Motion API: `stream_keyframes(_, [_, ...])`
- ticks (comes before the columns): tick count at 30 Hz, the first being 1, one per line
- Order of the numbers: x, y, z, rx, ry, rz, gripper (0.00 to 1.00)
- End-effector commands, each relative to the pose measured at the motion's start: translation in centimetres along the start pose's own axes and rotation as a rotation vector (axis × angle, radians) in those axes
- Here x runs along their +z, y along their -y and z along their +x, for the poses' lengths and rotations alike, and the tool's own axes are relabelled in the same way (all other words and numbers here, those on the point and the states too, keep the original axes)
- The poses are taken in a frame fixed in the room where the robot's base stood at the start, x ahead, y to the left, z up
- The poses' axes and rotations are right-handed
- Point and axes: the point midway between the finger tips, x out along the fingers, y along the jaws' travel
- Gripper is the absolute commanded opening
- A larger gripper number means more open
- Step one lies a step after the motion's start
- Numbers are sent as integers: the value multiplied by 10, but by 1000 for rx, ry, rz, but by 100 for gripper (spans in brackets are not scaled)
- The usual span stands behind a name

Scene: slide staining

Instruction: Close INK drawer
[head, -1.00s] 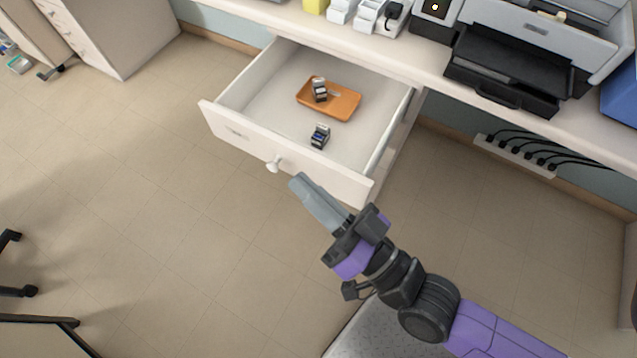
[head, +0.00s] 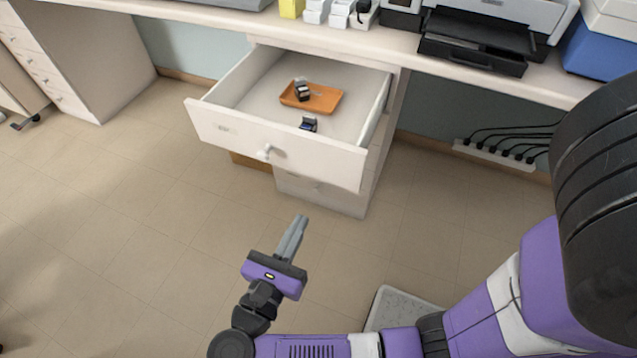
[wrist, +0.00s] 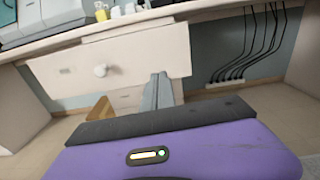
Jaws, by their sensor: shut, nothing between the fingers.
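The white drawer (head: 275,145) under the counter is pulled well out, with a round knob (head: 264,153) on its front and a small label left of the knob. Inside it are an orange tray (head: 325,103) with a small dark item on it, and a small ink bottle (head: 308,124) near the front wall. My gripper (head: 299,222) is shut and empty, in front of and below the drawer, apart from it. In the wrist view the gripper (wrist: 157,78) points toward the drawer front (wrist: 125,62), right of the knob (wrist: 100,71).
A closed drawer (head: 320,188) sits below the open one. A power strip (head: 495,155) with several black cables lies at the right wall. The floor before the drawer is clear.

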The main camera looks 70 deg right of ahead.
Motion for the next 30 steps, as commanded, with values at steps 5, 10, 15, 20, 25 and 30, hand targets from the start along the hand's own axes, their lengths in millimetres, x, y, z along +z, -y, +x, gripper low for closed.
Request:
stream_keyframes(5, [1,3,8,-11,2,39,0])
stream_keyframes(10, [2,4,33,-12,3,37,0])
stream_keyframes(15, [2,4,66,-11,3,36,0])
stream_keyframes(20, [3,4,97,-10,4,37,0])
stream_keyframes(25, [2,4,123,-9,3,36,0])
stream_keyframes(30, [2,3,137,-6,4,37,0])
